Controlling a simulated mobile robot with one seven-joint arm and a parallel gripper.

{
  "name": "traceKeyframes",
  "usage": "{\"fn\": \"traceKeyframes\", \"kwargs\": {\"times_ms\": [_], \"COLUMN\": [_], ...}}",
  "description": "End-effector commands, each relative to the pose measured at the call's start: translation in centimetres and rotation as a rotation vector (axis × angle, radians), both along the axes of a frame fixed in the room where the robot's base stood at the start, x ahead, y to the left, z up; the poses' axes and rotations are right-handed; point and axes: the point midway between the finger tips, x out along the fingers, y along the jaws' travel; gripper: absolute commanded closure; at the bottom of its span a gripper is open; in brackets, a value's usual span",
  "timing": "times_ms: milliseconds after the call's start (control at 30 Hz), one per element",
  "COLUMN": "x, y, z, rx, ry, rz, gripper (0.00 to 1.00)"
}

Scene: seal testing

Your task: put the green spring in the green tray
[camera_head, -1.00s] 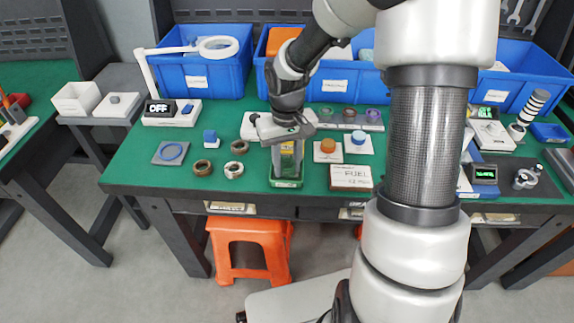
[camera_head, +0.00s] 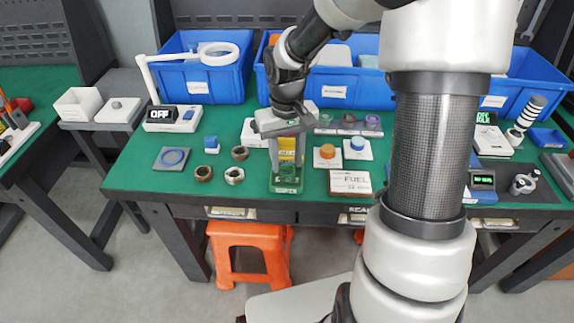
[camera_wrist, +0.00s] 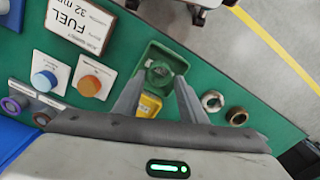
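The green tray (camera_head: 272,188) sits near the front edge of the green table, below my gripper. The green spring (camera_head: 287,172) shows inside it as a dark green ring shape. In the wrist view the tray (camera_wrist: 181,65) and the ring-shaped spring (camera_wrist: 158,71) lie just beyond my fingertips. My gripper (camera_head: 287,163) points down over the tray; in the wrist view its fingers (camera_wrist: 159,80) are spread apart with nothing held between them. A yellow piece (camera_wrist: 149,105) shows between the fingers, at the tray's back side.
Several metal rings (camera_head: 234,176) lie left of the tray. A FUEL card box (camera_head: 350,183) stands to its right, with orange (camera_head: 327,152) and blue (camera_head: 357,142) knobs behind. Blue bins (camera_head: 345,85) line the back. A magnifier lamp (camera_head: 155,80) stands at left.

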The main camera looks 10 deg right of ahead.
Motion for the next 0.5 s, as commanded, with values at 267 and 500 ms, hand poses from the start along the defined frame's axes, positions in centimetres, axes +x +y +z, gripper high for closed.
{"fn": "traceKeyframes", "kwargs": {"times_ms": [267, 500], "x": [0.1, 0.0], "y": [0.0, 0.0], "z": [6.1, 8.0], "rx": [-0.001, 0.000], "ry": [-0.004, -0.001], "rz": [-0.001, 0.000], "gripper": [0.62, 0.62]}}
